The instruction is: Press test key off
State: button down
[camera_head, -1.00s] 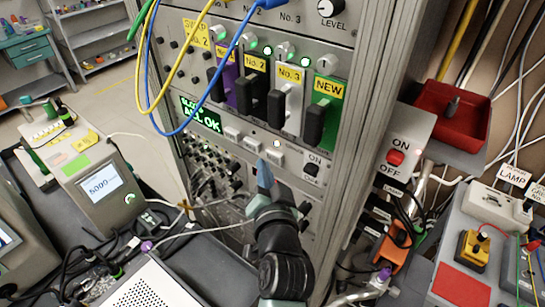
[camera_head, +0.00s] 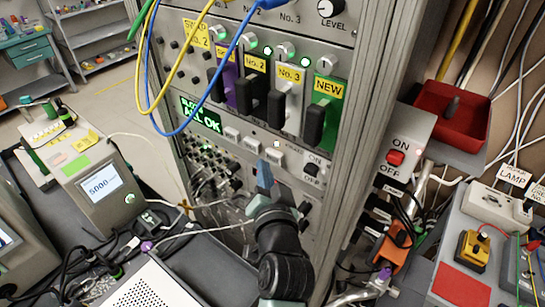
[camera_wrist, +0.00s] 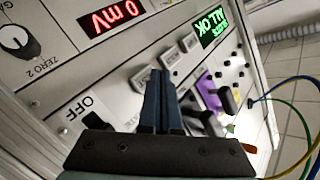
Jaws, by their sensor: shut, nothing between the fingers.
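Three small pale keys sit in a row under the slots on the rack panel: left (camera_head: 231,133), middle (camera_head: 252,144) and right (camera_head: 274,156). Their lettering is too small to read, so I cannot tell which is the test key.
The green display (camera_head: 201,115) reads ALL OK. Black handles (camera_head: 315,124) stick out above the keys. An ON/OFF rocker (camera_head: 311,170) is at their right. Blue and yellow cables (camera_head: 143,85) hang at the left. A red display (camera_wrist: 112,16) reads 0 mV in the wrist view.

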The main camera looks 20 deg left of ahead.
jog(key=shift+w, duration=0.1)
dwell(0.4)
jog(key=shift+w+d, duration=0.15)
jog(key=shift+w, duration=0.15)
jog(key=shift+w+d+b, duration=0.35)
jog(key=shift+w+b, duration=0.35)
jog(key=shift+w, duration=0.1)
dwell(1.0)
jog(key=shift+s, duration=0.1)
jog(key=shift+s+a+p, duration=0.25)
jog(key=shift+s+p, duration=0.05)
jog(key=shift+s, duration=0.25)
jog(key=shift+s+a+p, duration=0.2)
jog(key=shift+s+p, duration=0.1)
jog(key=shift+s, duration=0.25)
jog(key=s, duration=0.1)
jog(key=s+a+p, duration=0.1)
jog(key=s, duration=0.1)
jog(key=s+p, duration=0.1)
jog(key=shift+s+a, duration=0.35)
jog(key=shift+a, duration=0.05)
jog(key=shift+f, duration=0.1)
dwell(0.5)
